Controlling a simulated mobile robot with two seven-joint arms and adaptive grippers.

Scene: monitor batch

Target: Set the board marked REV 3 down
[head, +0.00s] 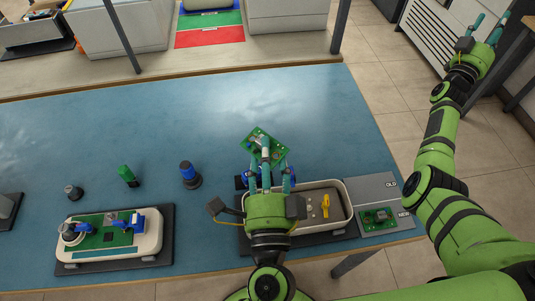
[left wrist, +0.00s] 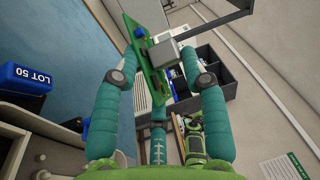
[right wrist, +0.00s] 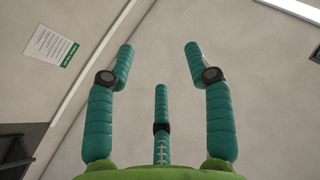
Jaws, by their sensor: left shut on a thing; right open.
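A green circuit board (head: 254,138) with a light grey block on it is held tilted above the table by my left gripper (head: 266,163). In the left wrist view the board (left wrist: 134,42) stands edge-on between the fingers. I cannot read a REV mark on it. Another green board (head: 379,222) lies on the NEW part of a grey mat (head: 372,187), whose other part reads OLD. A third board (head: 88,241) sits in a pale fixture at the left. My right gripper (head: 484,32) is open and empty, raised far right; its spread fingers show in the right wrist view (right wrist: 158,50).
A cream tray (head: 349,208) with a yellow item (head: 325,206) and small parts stands beside the mat. Blue (head: 189,173) and green (head: 127,175) capped items stand left. The table's far middle is clear.

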